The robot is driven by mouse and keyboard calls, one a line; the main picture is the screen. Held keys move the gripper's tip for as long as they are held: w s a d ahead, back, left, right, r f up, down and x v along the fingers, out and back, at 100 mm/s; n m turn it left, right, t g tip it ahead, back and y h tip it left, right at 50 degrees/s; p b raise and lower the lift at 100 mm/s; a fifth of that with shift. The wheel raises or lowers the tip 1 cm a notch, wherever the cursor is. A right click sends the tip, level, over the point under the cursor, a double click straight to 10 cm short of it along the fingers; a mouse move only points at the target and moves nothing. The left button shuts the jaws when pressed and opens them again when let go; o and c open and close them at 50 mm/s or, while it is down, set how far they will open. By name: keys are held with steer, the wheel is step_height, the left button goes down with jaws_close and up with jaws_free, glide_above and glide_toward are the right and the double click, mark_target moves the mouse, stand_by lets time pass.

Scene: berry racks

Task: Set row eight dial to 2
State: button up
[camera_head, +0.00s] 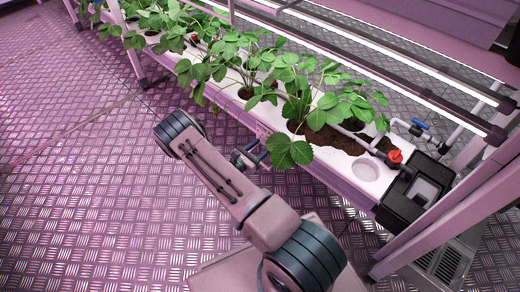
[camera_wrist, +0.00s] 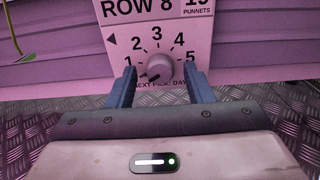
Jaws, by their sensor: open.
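The row eight sign (camera_wrist: 112,12) is a pale pink panel on the rack's front face, reading ROW 8. Its round dial knob (camera_wrist: 160,68) sits low in the middle, with numbers 1 to 5 in an arc around it. The 2 is at upper left of the knob. The knob's pointer is too small to read surely. My gripper (camera_wrist: 161,78) is open, its two blue fingers left and right of the knob with gaps on both sides. Nothing is held. In the head view my gripper (camera_head: 250,156) is at the rack's front side, the knob hidden there.
The white planting trough (camera_head: 330,152) runs along the rack with several leafy strawberry plants (camera_head: 290,85) overhanging its front edge. The metal floor (camera_head: 90,200) at left is clear.

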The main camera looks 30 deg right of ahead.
steer(key=c, duration=1)
steer(key=shift+m, duration=0.3)
steer(key=m, duration=0.3)
steer(key=shift+p, duration=0.4)
steer(key=m+p, duration=0.1)
steer(key=m, duration=0.3)
steer(key=shift+r+m, duration=0.1)
steer(key=shift+m, duration=0.3)
steer(key=m+p, duration=0.1)
steer(key=m, duration=0.3)
steer(key=shift+w+a, duration=0.1)
steer(key=shift+m+p, duration=0.6)
steer(key=shift+m, duration=1)
